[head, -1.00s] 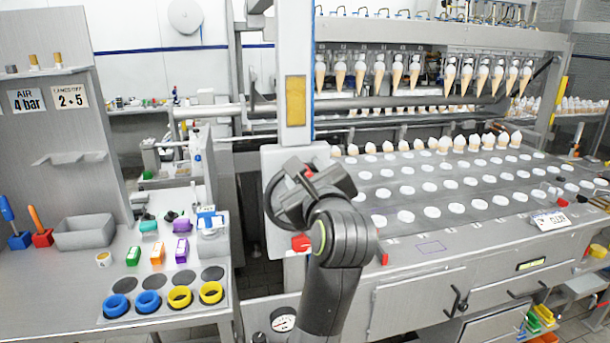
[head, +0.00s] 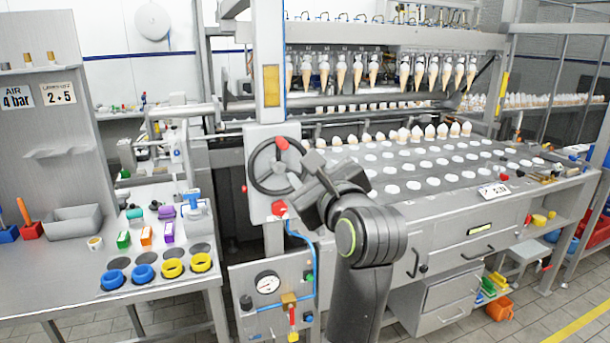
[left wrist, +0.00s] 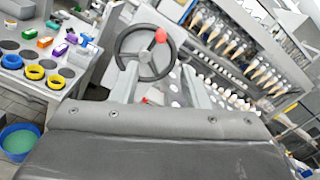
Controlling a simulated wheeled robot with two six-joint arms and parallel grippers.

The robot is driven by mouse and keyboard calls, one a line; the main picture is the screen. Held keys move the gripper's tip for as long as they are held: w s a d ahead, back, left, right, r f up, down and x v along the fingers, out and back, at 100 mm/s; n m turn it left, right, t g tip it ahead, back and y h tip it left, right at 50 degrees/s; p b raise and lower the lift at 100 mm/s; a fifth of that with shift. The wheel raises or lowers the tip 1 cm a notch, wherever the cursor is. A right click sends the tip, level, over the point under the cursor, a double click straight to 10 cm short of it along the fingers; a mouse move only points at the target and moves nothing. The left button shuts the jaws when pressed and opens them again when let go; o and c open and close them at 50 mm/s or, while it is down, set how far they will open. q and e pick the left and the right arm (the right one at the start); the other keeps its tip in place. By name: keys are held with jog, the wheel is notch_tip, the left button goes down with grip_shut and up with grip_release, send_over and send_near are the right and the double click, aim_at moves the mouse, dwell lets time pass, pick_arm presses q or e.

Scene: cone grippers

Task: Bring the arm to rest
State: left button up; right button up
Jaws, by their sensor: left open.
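My left gripper (head: 303,174) is open and empty, just right of the grey handwheel (head: 253,174) in the head view. The handwheel has a red knob (head: 281,143) at its upper right and is fixed to a pale panel on the machine column. In the left wrist view, the handwheel (left wrist: 121,45) and red knob (left wrist: 161,35) lie ahead, beyond the spread fingers of the gripper (left wrist: 163,88). The fingers look clear of the wheel. My arm rises from the bottom of the head view and partly covers the machine front. My right gripper is not in view.
A panel with a pressure gauge (head: 267,283) stands below the wheel. The conveyor bed (head: 440,178) with white discs and cones extends right. At left, a bench holds blue rings (head: 112,279), yellow rings (head: 172,268) and a grey bin (head: 72,222). Floor shows at lower right.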

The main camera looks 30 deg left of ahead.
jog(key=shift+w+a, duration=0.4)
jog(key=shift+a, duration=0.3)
